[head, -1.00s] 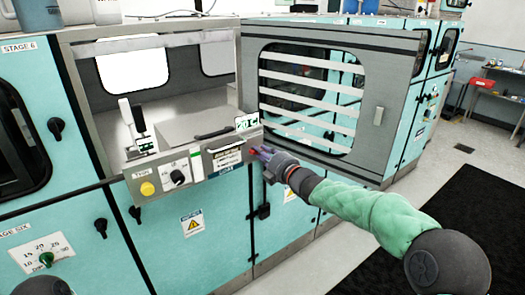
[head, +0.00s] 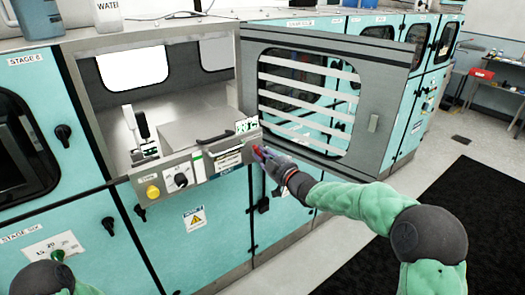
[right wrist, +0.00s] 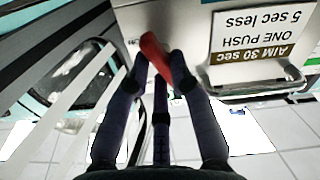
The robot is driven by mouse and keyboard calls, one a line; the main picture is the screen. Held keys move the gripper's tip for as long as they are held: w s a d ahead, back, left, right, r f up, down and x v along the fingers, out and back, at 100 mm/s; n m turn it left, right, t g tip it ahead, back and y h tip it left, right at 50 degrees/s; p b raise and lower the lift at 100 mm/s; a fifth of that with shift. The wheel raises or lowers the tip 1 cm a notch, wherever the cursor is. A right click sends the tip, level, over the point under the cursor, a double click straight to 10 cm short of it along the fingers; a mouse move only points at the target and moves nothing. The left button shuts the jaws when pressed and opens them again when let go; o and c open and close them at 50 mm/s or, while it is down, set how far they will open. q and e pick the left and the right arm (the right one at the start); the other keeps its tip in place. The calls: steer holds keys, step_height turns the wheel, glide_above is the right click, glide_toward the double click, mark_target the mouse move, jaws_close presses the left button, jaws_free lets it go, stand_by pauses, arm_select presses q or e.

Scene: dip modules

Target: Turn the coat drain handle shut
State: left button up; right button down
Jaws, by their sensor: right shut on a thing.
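The red drain handle (head: 258,151) is at the right end of the steel control panel (head: 232,168). In the right wrist view the red handle (right wrist: 153,52) lies slanted between the dark fingers. My right gripper (head: 266,158) is shut on this handle, and its fingertips (right wrist: 160,62) also show in the right wrist view. The fingers hide part of the handle and its mount. My left gripper is not in view; only part of my left arm shows at the bottom left.
A window-fronted door with white slats (head: 305,100) stands right of the panel, close to my right arm. The panel carries a yellow button (head: 153,192) and a black selector knob (head: 181,180). A black mat (head: 445,225) lies on the floor at right.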

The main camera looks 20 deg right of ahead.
steer(key=shift+f+m+p, duration=0.15)
steer(key=shift+m+p, duration=0.95)
steer(key=shift+m, duration=1.2)
steer(key=c, duration=1.1)
jaws_free()
steer(key=v, duration=1.2)
